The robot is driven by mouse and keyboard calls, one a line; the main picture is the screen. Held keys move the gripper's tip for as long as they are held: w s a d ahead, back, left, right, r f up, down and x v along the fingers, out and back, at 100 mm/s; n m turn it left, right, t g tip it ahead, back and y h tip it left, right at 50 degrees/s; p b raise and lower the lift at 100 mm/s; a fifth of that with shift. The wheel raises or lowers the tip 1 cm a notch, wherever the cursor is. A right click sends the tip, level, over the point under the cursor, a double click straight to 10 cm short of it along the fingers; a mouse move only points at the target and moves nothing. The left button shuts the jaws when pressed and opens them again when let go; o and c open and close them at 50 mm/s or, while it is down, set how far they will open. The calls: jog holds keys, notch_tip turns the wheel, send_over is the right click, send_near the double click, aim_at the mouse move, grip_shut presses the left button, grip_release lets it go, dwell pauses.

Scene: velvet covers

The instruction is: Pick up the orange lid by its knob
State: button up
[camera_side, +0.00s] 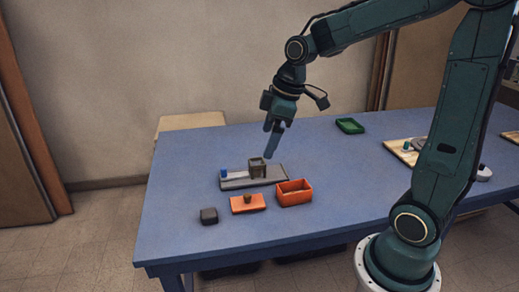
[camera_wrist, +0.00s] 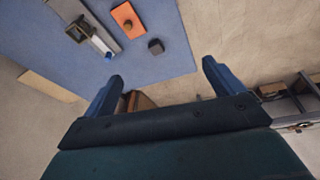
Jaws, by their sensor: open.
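The orange lid (camera_side: 247,204) is a flat rectangular plate with a small brown knob (camera_side: 247,197) standing on its middle. It lies on the blue table near the front left edge. The lid also shows in the wrist view (camera_wrist: 127,15), near the top, with its knob (camera_wrist: 128,24). My gripper (camera_side: 273,153) is above the table, behind and above the lid, clear of it. In the wrist view my gripper (camera_wrist: 160,72) has its two fingers wide apart with nothing between them.
An open orange box (camera_side: 294,193) stands right of the lid, and a dark grey block (camera_side: 209,215) left of it. Behind is a grey board (camera_side: 235,184) bearing a hollow grey-brown piece (camera_side: 257,168) and a blue piece (camera_side: 224,173). A green tray (camera_side: 349,126) lies farther back.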

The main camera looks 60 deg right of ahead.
jog(key=w+d+f+n+y, duration=0.1)
jog(key=w+d+f+n, duration=0.2)
jog(key=w+d+f, duration=0.3)
jog(key=n+y, duration=0.2)
send_near(248, 194)
notch_tip(248, 194, up, 3)
jog(key=shift+d+r+g, duration=0.1)
jog(key=shift+d+g, duration=0.2)
jog(key=shift+g, duration=0.1)
jog(key=shift+x, duration=4.25)
jog(key=shift+d, duration=0.1)
jog(key=shift+x, duration=2.6)
jog(key=shift+d, duration=0.1)
jog(key=shift+c, duration=0.2)
jog(key=c, duration=1)
